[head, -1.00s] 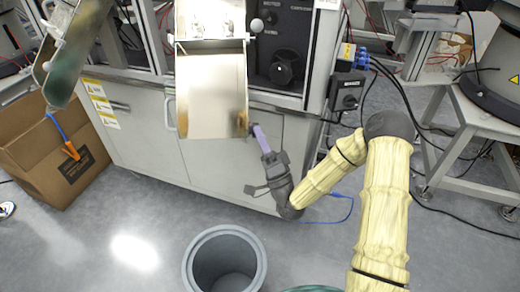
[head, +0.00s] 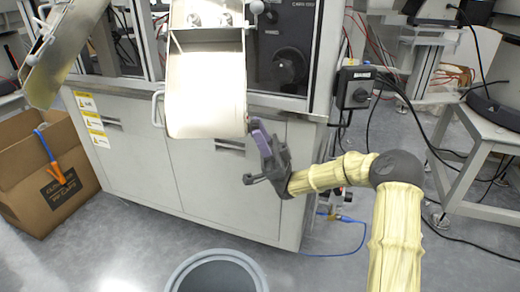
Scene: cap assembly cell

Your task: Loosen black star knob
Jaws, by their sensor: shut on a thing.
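My gripper (head: 255,126), with purple fingers, reaches in from the right to the lower right corner of the metal chute (head: 205,90). Its fingers are shut at the chute's side edge. The black star knob is mostly hidden there; only a small dark bit shows beside the fingertips, too small to make out its shape. The dark gripper body hangs below and right of the fingers, in front of the cabinet.
A grey cabinet (head: 190,170) stands behind the chute. A dark panel with a round black dial (head: 290,67) is to the right. A grey bin (head: 215,275) stands on the floor below. An open cardboard box (head: 45,180) is at left, beneath another chute (head: 62,55).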

